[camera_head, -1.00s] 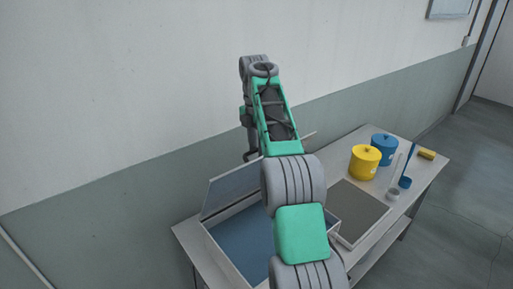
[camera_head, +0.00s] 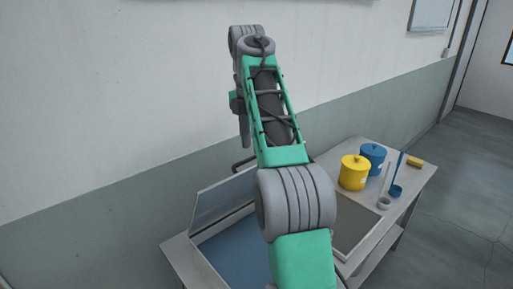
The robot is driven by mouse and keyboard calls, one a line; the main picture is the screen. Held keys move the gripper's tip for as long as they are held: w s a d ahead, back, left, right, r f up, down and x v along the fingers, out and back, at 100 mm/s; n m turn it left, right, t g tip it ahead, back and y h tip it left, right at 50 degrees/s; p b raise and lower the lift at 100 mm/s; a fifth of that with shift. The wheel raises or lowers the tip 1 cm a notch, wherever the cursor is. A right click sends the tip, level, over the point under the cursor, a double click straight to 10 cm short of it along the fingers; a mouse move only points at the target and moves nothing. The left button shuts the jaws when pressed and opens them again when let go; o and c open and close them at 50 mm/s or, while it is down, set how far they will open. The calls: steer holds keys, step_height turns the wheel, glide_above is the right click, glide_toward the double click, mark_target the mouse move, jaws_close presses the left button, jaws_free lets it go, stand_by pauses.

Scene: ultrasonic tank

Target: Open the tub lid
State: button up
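The tub (camera_head: 222,262) is a grey rectangular basin with a blue interior, on the near left part of the table. Its flat grey lid (camera_head: 222,197) stands raised along the wall side, tilted up, and the blue inside shows below it. My arm crosses in front and hides the right part of the tub and lid. My gripper (camera_head: 243,133) hangs down from the arm's far end, above the lid's upper edge. Its fingers are too small and dark to read. A thin dark bar (camera_head: 238,163) shows by the lid's top edge; I cannot tell whether the gripper touches it.
A dark flat panel (camera_head: 352,229) lies on the table (camera_head: 408,196) right of the tub. Farther right stand a yellow pot (camera_head: 353,174), a blue pot (camera_head: 373,157), a small grey cup (camera_head: 384,203), a blue ladle (camera_head: 396,190) and a yellow block (camera_head: 415,163). The wall is close behind.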

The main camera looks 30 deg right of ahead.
steer(key=s+a+r, duration=0.1)
steer(key=s+r, duration=0.1)
steer(key=s, duration=0.3)
steer(key=shift+s+a+r, duration=0.15)
steer(key=shift+s+r, duration=0.1)
